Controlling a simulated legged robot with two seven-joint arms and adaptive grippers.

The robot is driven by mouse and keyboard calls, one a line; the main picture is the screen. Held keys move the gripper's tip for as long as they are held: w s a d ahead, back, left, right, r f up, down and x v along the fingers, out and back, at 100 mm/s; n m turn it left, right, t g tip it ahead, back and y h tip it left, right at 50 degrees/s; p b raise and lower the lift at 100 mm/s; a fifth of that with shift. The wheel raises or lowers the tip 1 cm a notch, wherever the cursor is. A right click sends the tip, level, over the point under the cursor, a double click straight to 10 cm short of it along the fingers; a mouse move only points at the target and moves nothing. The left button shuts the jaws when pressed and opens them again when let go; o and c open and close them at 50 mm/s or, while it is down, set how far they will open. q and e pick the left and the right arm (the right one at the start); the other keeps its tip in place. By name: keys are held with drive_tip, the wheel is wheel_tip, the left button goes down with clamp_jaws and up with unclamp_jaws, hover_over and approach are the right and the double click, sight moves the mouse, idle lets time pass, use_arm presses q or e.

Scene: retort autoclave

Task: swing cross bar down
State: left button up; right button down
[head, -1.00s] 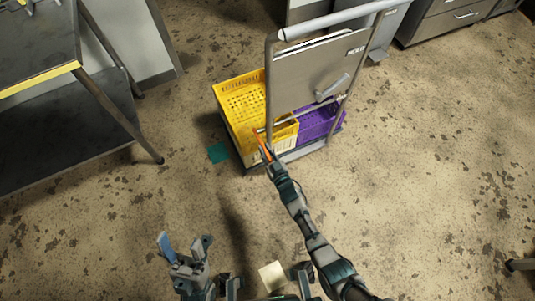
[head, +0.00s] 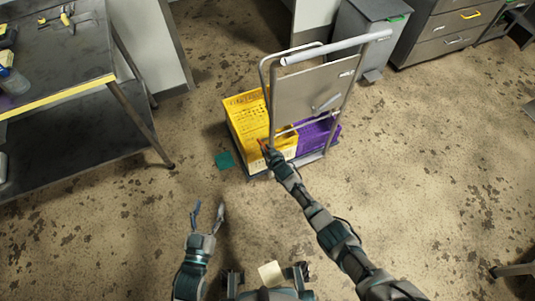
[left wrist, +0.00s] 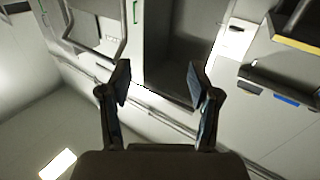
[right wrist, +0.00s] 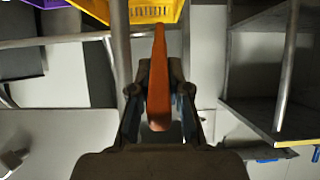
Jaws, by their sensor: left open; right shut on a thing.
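A thin metal bar (head: 298,127), which looks like the cross bar, runs low across the cart (head: 312,90), in front of its grey panel. An orange handle (right wrist: 159,85) is at its left end in the head view. My right gripper (head: 268,153) reaches this end; in the right wrist view its fingers (right wrist: 160,100) are closed on both sides of the orange handle. How the handle joins the bar is partly hidden. My left gripper (head: 207,207) is open and empty over bare floor, left of the cart; its spread fingers (left wrist: 158,82) also show in the left wrist view.
The cart carries a yellow crate (head: 247,112) and a purple crate (head: 328,128). A dark table (head: 62,62) with a yellow edge stands at left. A bin (head: 362,35) and drawers (head: 440,38) stand behind.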

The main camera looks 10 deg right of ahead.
drive_tip(key=shift+w+a+r+g+p, duration=0.15)
drive_tip(key=shift+w+r+g+p, duration=0.25)
drive_tip(key=shift+r, duration=0.3)
use_arm(q)
drive_tip(key=shift+s+a+f+g+y, duration=0.1)
drive_tip(key=shift+s+f+g+y, duration=0.05)
drive_tip(key=shift+f+g, duration=0.45)
drive_tip(key=shift+s+a+f+g+y, duration=0.15)
drive_tip(key=shift+f+g, duration=0.25)
drive_tip(key=shift+f, duration=0.25)
use_arm(e)
drive_tip(key=shift+f, duration=0.1)
use_arm(q)
drive_tip(key=shift+w, duration=0.1)
use_arm(e)
drive_tip(key=c, duration=1.2)
unclamp_jaws()
drive_tip(key=shift+f, duration=0.1)
use_arm(q)
drive_tip(key=shift+w+f, duration=0.1)
use_arm(e)
drive_tip(key=shift+o, duration=0.4)
drive_tip(key=shift+f, duration=0.15)
drive_tip(key=shift+s, duration=0.1)
drive_tip(key=shift+s+r, duration=0.3)
drive_tip(key=shift+s, duration=0.15)
drive_tip(key=v, duration=1)
drive_tip(key=shift+r, duration=0.4)
